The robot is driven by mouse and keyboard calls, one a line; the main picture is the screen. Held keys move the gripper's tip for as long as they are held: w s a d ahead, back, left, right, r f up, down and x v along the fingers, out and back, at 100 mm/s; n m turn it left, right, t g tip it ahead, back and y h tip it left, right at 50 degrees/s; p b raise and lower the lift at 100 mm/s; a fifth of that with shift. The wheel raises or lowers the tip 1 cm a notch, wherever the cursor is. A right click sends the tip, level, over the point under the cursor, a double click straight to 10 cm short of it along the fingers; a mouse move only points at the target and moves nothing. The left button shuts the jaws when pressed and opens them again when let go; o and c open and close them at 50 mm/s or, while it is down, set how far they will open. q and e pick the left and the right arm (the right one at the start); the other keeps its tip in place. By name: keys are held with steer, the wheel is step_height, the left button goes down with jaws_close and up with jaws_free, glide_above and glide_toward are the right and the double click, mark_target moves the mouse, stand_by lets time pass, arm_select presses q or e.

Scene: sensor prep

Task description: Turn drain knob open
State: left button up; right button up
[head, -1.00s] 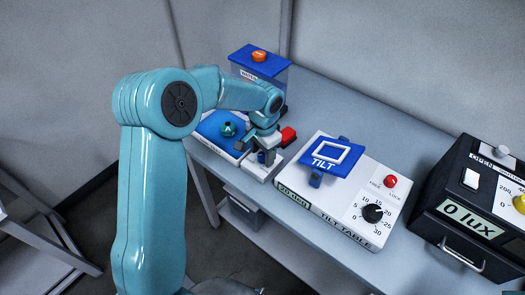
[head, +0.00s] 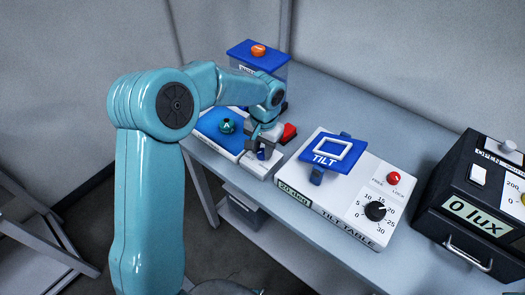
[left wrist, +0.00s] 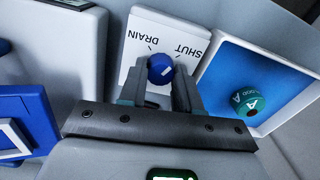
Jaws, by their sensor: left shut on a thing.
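The drain knob (left wrist: 161,68) is a small blue round knob on a white panel (left wrist: 139,33) printed DRAIN and SHUT, both upside down in the left wrist view. A short pale mark shows on its face; I cannot tell which word it points to. My left gripper (left wrist: 170,77) is shut on the knob, one finger on each side. In the head view my left gripper (head: 259,144) is over the same white unit, left of the tilt table, and the knob is mostly hidden there. My right gripper is not in view.
A blue tray (head: 207,131) with a teal round piece (head: 227,125) lies left of the unit. A red block (head: 288,132) sits just behind. The tilt table (head: 340,214) and a dark lux box (head: 425,206) stand to the right. A blue-lidded container (head: 243,49) is behind.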

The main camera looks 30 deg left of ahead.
arm_select(q)
steer(key=n+b, duration=0.1)
steer(key=n, duration=0.2)
steer(key=shift+n+b, duration=0.3)
steer(key=n+b, duration=0.1)
steer(key=n, duration=0.2)
steer(key=shift+w+n, duration=0.1)
steer(key=shift+n, duration=0.2)
steer(key=n+b, duration=0.1)
steer(key=n, duration=0.2)
steer(key=shift+n, duration=0.3)
steer(key=shift+a+r+n+b, duration=0.1)
steer(key=shift+n+b, duration=0.25)
steer(key=shift+n, duration=1.25)
steer(key=o, duration=1.1)
steer(key=shift+c, duration=0.2)
step_height(320, 180, up, 16)
steer(key=p, duration=0.2)
steer(key=shift+w+r, duration=0.15)
steer(key=shift+w, duration=0.15)
